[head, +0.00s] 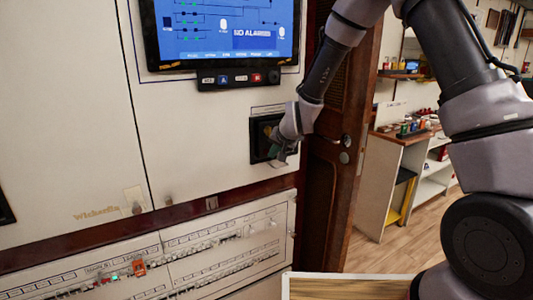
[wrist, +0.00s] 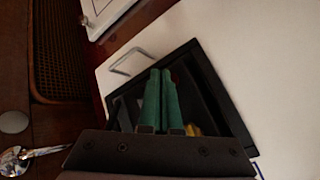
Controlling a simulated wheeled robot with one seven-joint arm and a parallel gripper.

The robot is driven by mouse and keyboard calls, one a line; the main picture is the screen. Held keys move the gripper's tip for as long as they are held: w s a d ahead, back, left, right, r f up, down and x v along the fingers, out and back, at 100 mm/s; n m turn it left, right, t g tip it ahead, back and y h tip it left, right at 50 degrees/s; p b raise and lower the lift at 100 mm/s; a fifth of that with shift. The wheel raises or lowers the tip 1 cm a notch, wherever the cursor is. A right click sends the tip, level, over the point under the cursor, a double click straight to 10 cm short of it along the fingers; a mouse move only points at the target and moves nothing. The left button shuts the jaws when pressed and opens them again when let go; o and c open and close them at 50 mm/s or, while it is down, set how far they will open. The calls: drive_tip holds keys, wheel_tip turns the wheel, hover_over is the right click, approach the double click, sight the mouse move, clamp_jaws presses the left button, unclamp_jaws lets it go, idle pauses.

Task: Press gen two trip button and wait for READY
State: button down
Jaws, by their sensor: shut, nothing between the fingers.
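My gripper (head: 275,150) is at a black square recessed panel (head: 257,126) on the white wall, to the right below the screen. In the wrist view my gripper's two green fingers (wrist: 160,76) lie side by side, shut and empty, over the black panel (wrist: 222,92). A small yellow part (wrist: 193,130) shows beside the fingers' base. No button marked gen two trip can be made out; the fingers and gripper body cover part of the panel. I cannot tell whether the fingertips touch anything. The screen (head: 222,28) shows blue diagrams and a box that seems to read "NO ALARMS".
A strip of small buttons (head: 238,79) sits under the screen. Breaker rows (head: 180,250) run along the lower wall, with an orange piece (head: 139,268) on them. A thin metal handle (wrist: 128,60) stands out by the panel. A wooden door (head: 335,180) is just right.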

drive_tip(key=s+d, duration=0.2)
drive_tip(key=s, duration=0.2)
drive_tip(key=shift+s+d, duration=0.1)
drive_tip(key=shift+d, duration=0.3)
idle(0.6)
drive_tip(key=s+d+r+h, duration=0.1)
drive_tip(key=s+d+r, duration=0.2)
drive_tip(key=d+r, duration=0.5)
drive_tip(key=s+d+r, duration=0.3)
drive_tip(key=d+r, duration=0.3)
drive_tip(key=r, duration=0.3)
drive_tip(key=s+d+r, duration=0.3)
drive_tip(key=s+d, duration=0.1)
drive_tip(key=s, duration=0.2)
drive_tip(key=s+d+r+m, duration=0.1)
drive_tip(key=s+d+r, duration=0.2)
drive_tip(key=s, duration=0.4)
drive_tip(key=s+d+r+m+h, duration=0.1)
drive_tip(key=s+d+r, duration=0.2)
drive_tip(key=s, duration=0.3)
drive_tip(key=shift+s+d+r+g, duration=0.2)
drive_tip(key=shift+d+g, duration=0.1)
drive_tip(key=shift+d, duration=0.55)
